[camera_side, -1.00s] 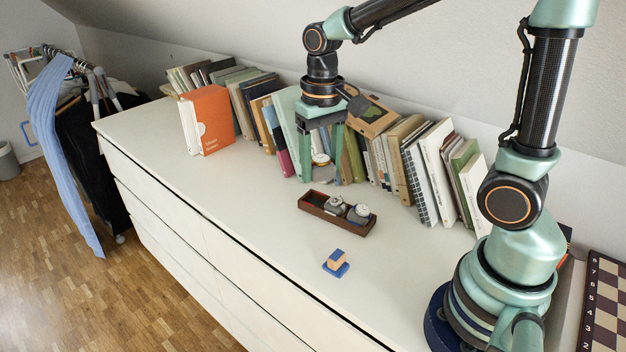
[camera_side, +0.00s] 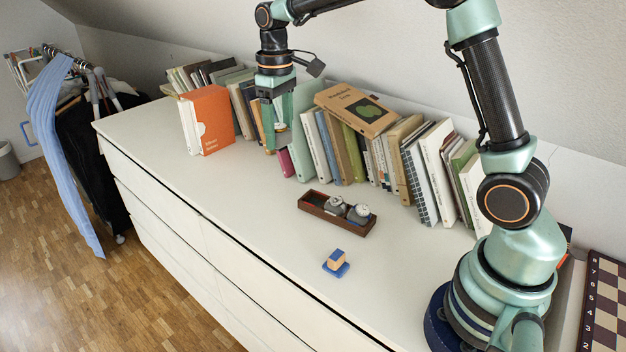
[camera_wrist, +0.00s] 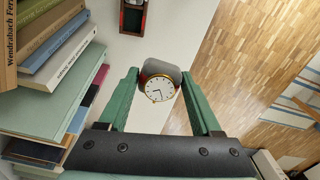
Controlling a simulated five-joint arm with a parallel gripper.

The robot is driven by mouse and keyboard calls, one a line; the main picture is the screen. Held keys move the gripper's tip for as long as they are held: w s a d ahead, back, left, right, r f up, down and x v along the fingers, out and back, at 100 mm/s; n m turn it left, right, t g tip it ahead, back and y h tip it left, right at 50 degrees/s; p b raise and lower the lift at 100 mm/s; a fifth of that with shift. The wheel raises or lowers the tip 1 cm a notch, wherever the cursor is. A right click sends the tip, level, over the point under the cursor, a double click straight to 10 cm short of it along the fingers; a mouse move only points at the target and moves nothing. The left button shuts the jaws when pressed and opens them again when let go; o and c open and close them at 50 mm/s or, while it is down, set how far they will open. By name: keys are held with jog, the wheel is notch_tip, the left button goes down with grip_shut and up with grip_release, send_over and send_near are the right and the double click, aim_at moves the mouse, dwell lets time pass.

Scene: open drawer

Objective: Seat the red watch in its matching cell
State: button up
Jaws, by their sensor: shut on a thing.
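My gripper (camera_wrist: 160,78) is shut on the red watch (camera_wrist: 157,88), which has a white round face, a gold rim and a red part behind it. In the side view my gripper (camera_side: 277,128) holds it above the dresser top, left of and behind the watch box, in front of the books. The dark brown watch box (camera_side: 316,211) lies on the dresser. Its left end is an open cell with a reddish lining; two grey watches (camera_side: 336,204) sit in its middle and right part. The box (camera_wrist: 122,22) shows only partly at the top of the wrist view.
A leaning row of books (camera_side: 345,150) runs along the back, with an orange box file (camera_side: 212,120) at its left end. A small blue and tan block (camera_side: 336,262) lies in front of the watch box. The dresser top (camera_side: 235,190) left of the box is clear.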

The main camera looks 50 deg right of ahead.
aim_at(279, 213)
jog(key=shift+w+d+f+n, duration=0.15)
jog(key=shift+w+f, duration=0.1)
jog(key=shift+w, duration=0.4)
jog(key=shift+w+f+n, duration=0.15)
jog(key=shift+w+f, duration=0.1)
jog(key=shift+w, duration=0.35)
notch_tip(279, 213, down, 19)
jog(key=shift+f, duration=0.1)
jog(key=o, duration=1.4)
